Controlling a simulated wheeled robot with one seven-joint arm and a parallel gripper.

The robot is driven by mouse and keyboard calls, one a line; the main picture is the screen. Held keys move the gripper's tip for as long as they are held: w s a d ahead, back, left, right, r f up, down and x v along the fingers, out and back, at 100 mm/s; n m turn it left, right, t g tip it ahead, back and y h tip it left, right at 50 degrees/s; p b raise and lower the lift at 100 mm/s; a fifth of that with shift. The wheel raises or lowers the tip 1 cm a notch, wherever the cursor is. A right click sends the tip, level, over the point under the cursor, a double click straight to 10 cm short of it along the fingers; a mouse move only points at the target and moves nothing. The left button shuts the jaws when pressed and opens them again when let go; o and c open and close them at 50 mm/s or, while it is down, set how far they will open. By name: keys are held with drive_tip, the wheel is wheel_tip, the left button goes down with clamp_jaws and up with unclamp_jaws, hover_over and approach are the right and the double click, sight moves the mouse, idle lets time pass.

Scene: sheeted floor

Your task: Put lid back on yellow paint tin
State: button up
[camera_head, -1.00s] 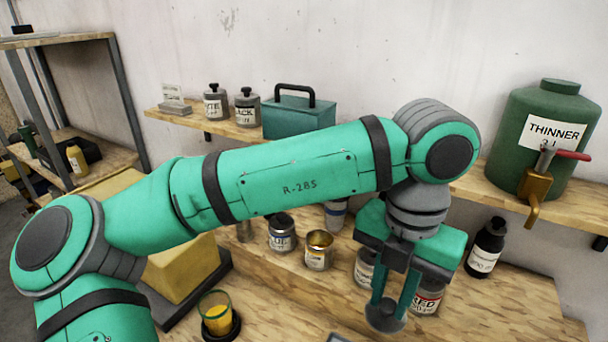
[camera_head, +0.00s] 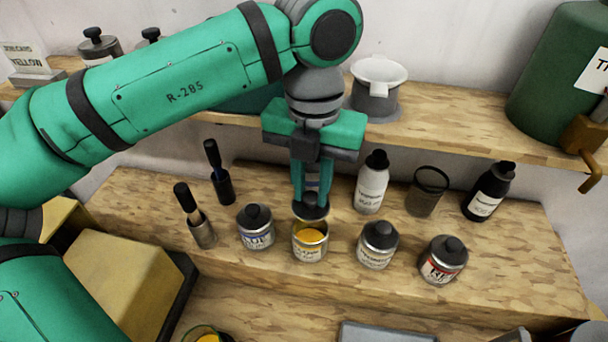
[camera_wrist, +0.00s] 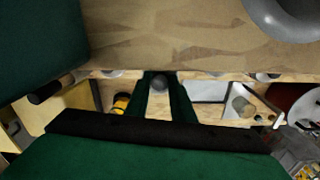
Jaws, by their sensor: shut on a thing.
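My gripper (camera_head: 311,192) is shut on a dark round lid (camera_head: 311,211), gripping it by its top. The lid looks roughly level and hangs over the back rim of the open yellow paint tin (camera_head: 310,254). Yellow paint shows inside the tin in front of the lid. I cannot tell whether the lid touches the rim. In the wrist view, my gripper (camera_wrist: 160,98) points down with a dark round knob (camera_wrist: 158,82) between its fingers; the yellow tin cannot be made out there.
Lidded tins flank it: a blue-labelled one (camera_head: 256,230) on the left, another (camera_head: 377,248) and a red-labelled one (camera_head: 442,264) on the right. A white bottle (camera_head: 372,183) and dark bottle (camera_head: 487,194) stand behind right. A shelf (camera_head: 450,120) runs behind.

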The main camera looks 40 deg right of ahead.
sight(311, 210)
drive_tip(key=shift+f, duration=2.95)
drive_tip(key=shift+w, duration=0.1)
drive_tip(key=shift+s, duration=0.2)
drive_tip(key=shift+w, duration=0.2)
drive_tip(key=shift+s+f, duration=0.1)
drive_tip(key=shift+f, duration=0.1)
drive_tip(key=o, duration=1.6)
drive_tip(key=shift+c, duration=0.2)
